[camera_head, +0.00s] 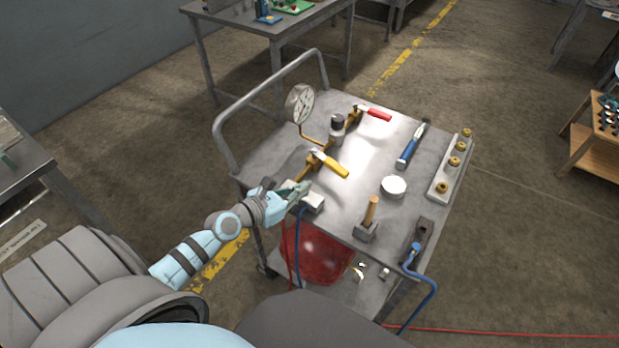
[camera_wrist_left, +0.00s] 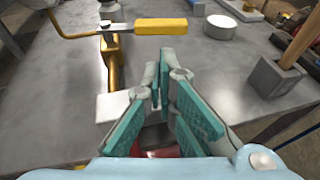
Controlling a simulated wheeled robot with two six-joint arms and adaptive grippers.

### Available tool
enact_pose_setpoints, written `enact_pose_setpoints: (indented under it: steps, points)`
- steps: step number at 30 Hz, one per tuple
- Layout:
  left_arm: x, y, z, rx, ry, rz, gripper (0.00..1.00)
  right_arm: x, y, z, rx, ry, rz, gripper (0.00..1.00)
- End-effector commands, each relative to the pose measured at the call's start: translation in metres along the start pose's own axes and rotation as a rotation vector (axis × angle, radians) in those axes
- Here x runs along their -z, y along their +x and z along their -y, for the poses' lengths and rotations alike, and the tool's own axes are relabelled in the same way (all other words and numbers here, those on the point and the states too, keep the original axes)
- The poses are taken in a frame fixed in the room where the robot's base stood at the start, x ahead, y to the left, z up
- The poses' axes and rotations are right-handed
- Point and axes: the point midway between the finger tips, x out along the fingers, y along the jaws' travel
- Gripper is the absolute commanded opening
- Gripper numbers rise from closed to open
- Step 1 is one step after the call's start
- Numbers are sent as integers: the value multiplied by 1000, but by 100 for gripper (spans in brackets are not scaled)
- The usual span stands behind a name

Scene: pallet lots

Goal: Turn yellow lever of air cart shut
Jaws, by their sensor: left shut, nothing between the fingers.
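The air cart (camera_head: 270,150) is a grey metal table with a brass pipe running diagonally along its left side. The yellow lever (camera_head: 332,164) sits on a valve on this pipe and points crosswise to it, toward the lower right. In the left wrist view the yellow lever (camera_wrist_left: 160,25) lies level beyond the fingertips, and the brass pipe (camera_wrist_left: 109,60) runs under its pivot. My left gripper (camera_head: 303,189) is shut and empty at the near end of the pipe, short of the lever and apart from it. My right gripper is not in view.
A red lever (camera_head: 375,114) and a round gauge (camera_head: 300,104) stand farther along the pipe. A red tank (camera_head: 318,258) sits below.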

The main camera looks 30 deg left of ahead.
Motion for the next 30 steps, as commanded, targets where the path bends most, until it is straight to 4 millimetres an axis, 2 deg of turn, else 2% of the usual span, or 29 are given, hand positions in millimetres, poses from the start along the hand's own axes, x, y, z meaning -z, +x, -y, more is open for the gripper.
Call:
enact_pose_setpoints:
  steps: [6,12,16,26,30]
  points:
    - [2,43,1,0,-7,3,0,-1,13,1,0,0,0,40]
    - [2,76,1,1,-8,2,0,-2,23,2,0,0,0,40]
    - [1,85,1,2,-7,1,0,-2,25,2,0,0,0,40]
    - [0,87,1,2,-8,0,0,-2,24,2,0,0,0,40]
    - [-4,96,6,2,-10,1,0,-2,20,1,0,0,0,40]
